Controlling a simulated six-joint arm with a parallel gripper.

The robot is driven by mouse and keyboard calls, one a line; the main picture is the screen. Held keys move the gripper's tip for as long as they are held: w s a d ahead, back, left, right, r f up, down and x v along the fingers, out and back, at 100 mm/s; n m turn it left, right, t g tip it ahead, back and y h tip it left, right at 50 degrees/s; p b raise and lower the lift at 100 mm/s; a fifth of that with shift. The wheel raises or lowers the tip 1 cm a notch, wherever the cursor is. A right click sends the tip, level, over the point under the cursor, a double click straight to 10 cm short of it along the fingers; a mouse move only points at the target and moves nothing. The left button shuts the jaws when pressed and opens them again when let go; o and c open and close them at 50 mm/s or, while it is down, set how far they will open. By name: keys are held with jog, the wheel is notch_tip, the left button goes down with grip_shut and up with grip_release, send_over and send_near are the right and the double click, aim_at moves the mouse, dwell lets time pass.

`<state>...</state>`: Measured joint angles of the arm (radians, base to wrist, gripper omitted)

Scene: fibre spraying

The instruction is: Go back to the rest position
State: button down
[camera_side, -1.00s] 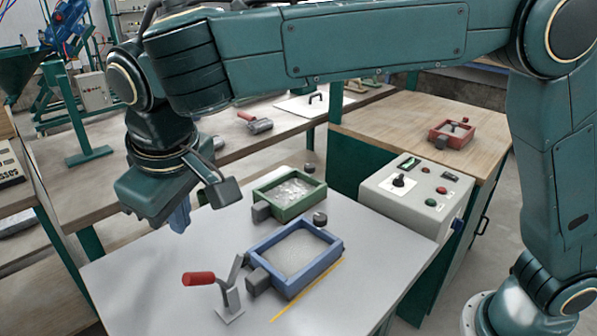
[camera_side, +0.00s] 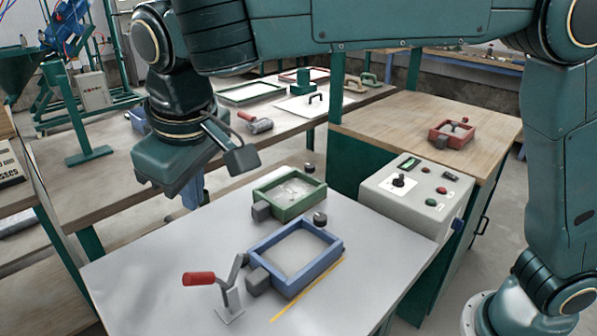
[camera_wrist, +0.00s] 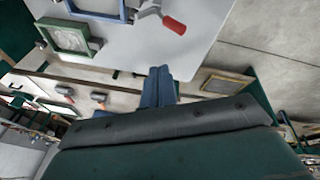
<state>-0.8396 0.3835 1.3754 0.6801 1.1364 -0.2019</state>
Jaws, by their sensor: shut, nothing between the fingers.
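My gripper (camera_side: 193,192) hangs over the back left edge of the grey table (camera_side: 150,270), with its blue fingers shut and nothing between them. In the wrist view the fingers (camera_wrist: 158,88) show pressed together beyond the dark gripper body. The gripper is behind and left of the green frame (camera_side: 289,192) and the blue frame (camera_side: 294,255), apart from both. The green frame also shows in the wrist view (camera_wrist: 66,38).
A toggle clamp with a red handle (camera_side: 199,279) stands at the table's front left. A control box (camera_side: 416,194) stands at the right. A red frame (camera_side: 452,132) lies on the wooden bench (camera_side: 400,115). A roller (camera_side: 260,126) lies on the rear bench.

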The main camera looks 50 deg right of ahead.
jog(key=s+d+r+m, duration=0.1)
jog(key=s+d+r, duration=0.15)
jog(key=d, duration=0.85)
jog(key=s+d+r+m, duration=0.15)
jog(key=s+d, duration=0.25)
jog(key=d, duration=0.7)
jog(key=s+d+f+m+t, duration=0.1)
jog(key=s+d+f, duration=0.2)
jog(key=s, duration=0.4)
jog(key=s+d+f+m+t, duration=0.1)
jog(key=s+d+f, duration=0.2)
jog(key=s+d, duration=0.2)
jog(key=s, duration=0.3)
jog(key=shift+s+d+f+y, duration=0.25)
jog(key=shift+d+f+y, duration=0.1)
jog(key=shift+y, duration=0.05)
